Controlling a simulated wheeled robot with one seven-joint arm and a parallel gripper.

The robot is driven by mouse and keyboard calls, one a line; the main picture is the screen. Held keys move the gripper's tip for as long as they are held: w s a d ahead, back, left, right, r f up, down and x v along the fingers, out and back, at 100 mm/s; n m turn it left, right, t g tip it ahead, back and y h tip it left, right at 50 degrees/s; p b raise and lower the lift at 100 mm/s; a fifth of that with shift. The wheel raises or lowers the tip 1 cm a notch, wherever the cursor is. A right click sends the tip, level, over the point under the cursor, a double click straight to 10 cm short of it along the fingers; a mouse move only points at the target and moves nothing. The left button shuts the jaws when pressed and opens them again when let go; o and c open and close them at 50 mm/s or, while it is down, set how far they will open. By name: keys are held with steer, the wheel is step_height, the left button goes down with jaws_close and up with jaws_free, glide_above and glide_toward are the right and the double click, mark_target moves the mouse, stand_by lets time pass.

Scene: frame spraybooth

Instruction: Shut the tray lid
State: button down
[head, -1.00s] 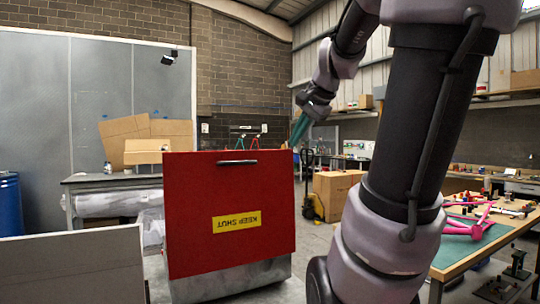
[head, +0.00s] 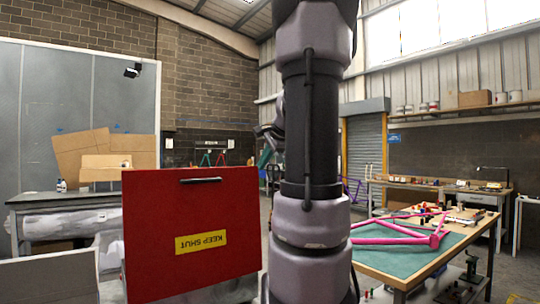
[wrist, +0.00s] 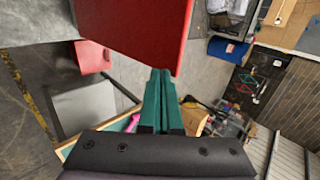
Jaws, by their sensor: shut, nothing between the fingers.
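The red tray lid (head: 145,225) stands upright, open, at the left of centre in the head view. It has a dark bar handle (head: 201,180) near its top edge and an upside-down yellow KEEP SHUT label (head: 201,242). A grey metal body (head: 225,291) shows below it. The inside of the tray is hidden. In the wrist view, the lid (wrist: 140,25) is a red panel at the top, close beyond my gripper (wrist: 160,74). The teal fingers are together and empty; I cannot tell whether they touch the lid. In the head view, my arm mostly hides the gripper.
A workbench (head: 410,275) with a green mat and a pink bicycle frame (head: 405,232) stands at the right. A grey bench (head: 30,198) with cardboard is behind the lid at the left. A pale panel (head: 45,280) stands at the lower left.

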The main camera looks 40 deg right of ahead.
steer(key=shift+w, duration=1.1)
